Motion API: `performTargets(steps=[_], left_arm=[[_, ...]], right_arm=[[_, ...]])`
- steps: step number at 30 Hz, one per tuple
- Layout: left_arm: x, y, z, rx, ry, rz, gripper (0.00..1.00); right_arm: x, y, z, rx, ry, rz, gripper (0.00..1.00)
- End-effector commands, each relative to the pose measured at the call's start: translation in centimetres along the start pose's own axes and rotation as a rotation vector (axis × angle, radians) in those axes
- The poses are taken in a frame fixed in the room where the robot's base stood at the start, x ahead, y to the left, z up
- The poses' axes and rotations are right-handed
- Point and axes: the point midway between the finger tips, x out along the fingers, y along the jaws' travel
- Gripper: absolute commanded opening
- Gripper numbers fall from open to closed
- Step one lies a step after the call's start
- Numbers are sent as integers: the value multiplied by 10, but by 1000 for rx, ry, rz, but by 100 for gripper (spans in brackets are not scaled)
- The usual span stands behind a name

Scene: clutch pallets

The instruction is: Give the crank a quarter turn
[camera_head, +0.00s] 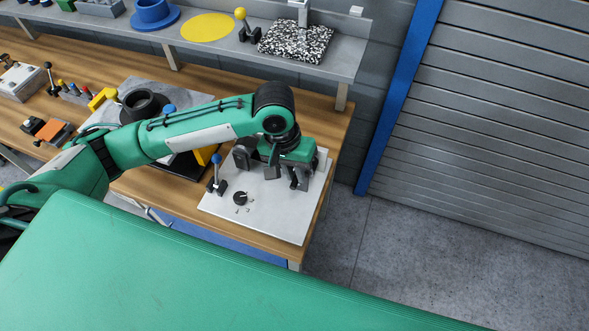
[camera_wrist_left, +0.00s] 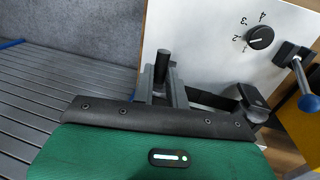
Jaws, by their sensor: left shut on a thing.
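The crank shows in the wrist view, with its dark upright handle (camera_wrist_left: 162,66) between the two grey fingers of my left gripper (camera_wrist_left: 164,84). Its dark hub (camera_wrist_left: 252,98) lies to the right, partly hidden by the gripper body. In the head view my left gripper (camera_head: 299,180) points down over the right part of a white panel (camera_head: 280,222) and is shut on the crank handle. A dark upright part (camera_head: 243,153) stands left of the gripper, and my gripper hides much of the crank there. My right gripper is not in view.
A numbered black dial (camera_head: 240,198) and a blue-knobbed lever (camera_head: 216,162) sit on the panel, left of my gripper. The wooden bench (camera_head: 328,120) ends just right of the panel. A grey shelf (camera_head: 345,68) runs behind. Bare floor (camera_head: 420,240) lies to the right.

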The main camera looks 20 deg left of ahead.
Motion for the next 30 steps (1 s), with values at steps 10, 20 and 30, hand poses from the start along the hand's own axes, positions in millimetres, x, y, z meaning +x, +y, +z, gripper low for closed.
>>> performTargets(steps=[10, 20, 30], left_arm=[[-6, 8, 0, 1, -2, -83, 0], [-3, 24, 1, 2, -3, -301, 0], [10, 40, -1, 3, 3, -584, 0]], right_arm=[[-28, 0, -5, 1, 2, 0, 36], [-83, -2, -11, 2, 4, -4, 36], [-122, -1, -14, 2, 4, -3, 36]])
